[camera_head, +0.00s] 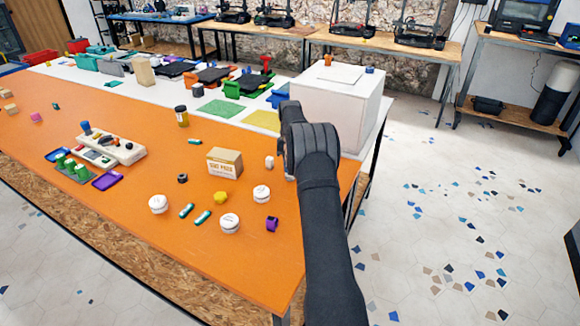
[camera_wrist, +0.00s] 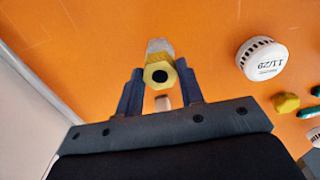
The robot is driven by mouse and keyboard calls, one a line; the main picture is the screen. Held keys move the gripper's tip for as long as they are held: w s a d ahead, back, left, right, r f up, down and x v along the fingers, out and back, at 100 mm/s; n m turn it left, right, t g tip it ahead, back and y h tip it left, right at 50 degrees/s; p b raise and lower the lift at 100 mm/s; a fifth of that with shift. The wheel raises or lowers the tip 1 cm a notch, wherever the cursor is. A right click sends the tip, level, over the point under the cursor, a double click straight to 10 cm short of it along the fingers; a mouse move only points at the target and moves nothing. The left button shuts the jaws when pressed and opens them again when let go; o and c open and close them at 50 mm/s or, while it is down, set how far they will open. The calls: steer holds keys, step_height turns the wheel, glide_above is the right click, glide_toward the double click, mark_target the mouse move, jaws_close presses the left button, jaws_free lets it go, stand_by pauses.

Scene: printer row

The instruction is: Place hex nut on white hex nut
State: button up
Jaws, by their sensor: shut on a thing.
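My gripper (camera_wrist: 160,82) is shut on a yellow hex nut (camera_wrist: 158,62) with a dark round hole facing the wrist camera. A pale grey-white hex-shaped piece (camera_wrist: 158,45), which looks like the white hex nut, lines up just beyond the yellow nut. I cannot tell whether they touch. In the head view my arm hides the fingers and the held nut. A small white piece (camera_head: 269,162) stands on the orange table left of my arm. A small pale piece also shows between the fingers in the wrist view (camera_wrist: 162,101).
White round discs (camera_head: 261,193) lie on the orange table (camera_head: 120,245), with another yellow nut (camera_head: 221,198), a purple nut (camera_head: 272,224), a black nut (camera_head: 182,178) and teal pieces (camera_head: 202,217) nearby. A cardboard box (camera_head: 225,162) and a large white box (camera_head: 335,105) stand farther back.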

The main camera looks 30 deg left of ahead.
steer(key=shift+f, duration=0.85)
steer(key=o, duration=1)
steer(key=shift+f, duration=0.15)
steer(key=shift+c, duration=0.2)
step_height(320, 180, up, 12)
steer(key=shift+r, duration=0.2)
